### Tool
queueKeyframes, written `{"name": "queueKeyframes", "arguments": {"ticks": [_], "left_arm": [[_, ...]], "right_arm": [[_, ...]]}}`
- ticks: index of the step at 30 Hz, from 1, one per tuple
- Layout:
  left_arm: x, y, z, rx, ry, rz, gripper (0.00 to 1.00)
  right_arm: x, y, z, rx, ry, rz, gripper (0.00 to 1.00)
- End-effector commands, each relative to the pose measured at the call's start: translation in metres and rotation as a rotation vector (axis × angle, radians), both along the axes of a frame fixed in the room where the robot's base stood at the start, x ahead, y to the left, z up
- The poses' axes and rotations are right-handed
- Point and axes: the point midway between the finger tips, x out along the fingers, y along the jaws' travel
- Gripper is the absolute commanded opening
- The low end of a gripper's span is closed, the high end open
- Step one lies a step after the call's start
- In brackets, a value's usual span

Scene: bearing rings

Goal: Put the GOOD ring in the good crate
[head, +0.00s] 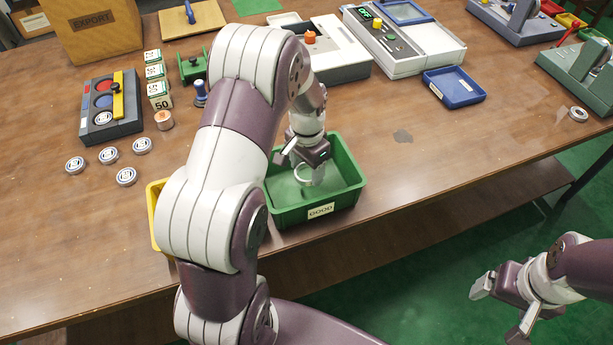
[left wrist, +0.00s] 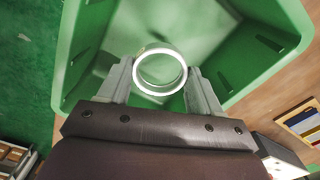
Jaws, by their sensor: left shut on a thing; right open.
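The ring (left wrist: 160,72) is a pale metal bearing ring, held between the fingertips of my left gripper (left wrist: 160,85) in the left wrist view. In the head view the ring (head: 310,174) shows over the green crate (head: 345,195), whose label reads GOOD. My left gripper (head: 300,160) points down over the crate and is shut on the ring. I cannot tell how far the ring is above the crate floor. My right gripper (head: 505,308) is open and empty, off the table's front edge at the lower right.
A yellow crate (head: 154,215) is mostly hidden behind my left arm. Several rings (head: 126,176) lie on the table at the left, and another ring (head: 578,114) at the far right. A blue tray (head: 454,88) stands behind right.

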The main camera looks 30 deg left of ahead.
Motion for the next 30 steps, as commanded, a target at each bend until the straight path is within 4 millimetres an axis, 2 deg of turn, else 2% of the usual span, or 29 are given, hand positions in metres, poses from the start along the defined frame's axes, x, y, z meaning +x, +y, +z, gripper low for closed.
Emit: {"name": "queueKeyframes", "arguments": {"ticks": [10,21,22,23,24,30], "left_arm": [[0.0,0.0,-0.053,0.0,0.001,0.0,0.31],[0.0,0.0,-0.059,0.0,-0.002,0.0,0.31],[0.0,0.0,-0.058,0.0,-0.002,0.0,0.74],[0.0,0.0,-0.058,0.0,-0.002,0.0,0.84],[0.0,0.0,-0.058,0.0,-0.002,0.0,0.9],[0.0,0.0,-0.058,0.0,-0.002,0.0,0.9]], "right_arm": [[0.0,0.0,0.001,0.0,0.0,0.0,0.85],[0.0,0.0,-0.002,0.0,0.0,0.0,0.85],[0.0,0.0,-0.001,0.0,0.0,0.0,0.85],[0.0,0.0,-0.001,0.0,0.0,0.0,0.85],[0.0,0.0,-0.001,0.0,0.0,0.0,0.85],[0.0,0.0,-0.001,0.0,0.0,0.0,0.85]]}}
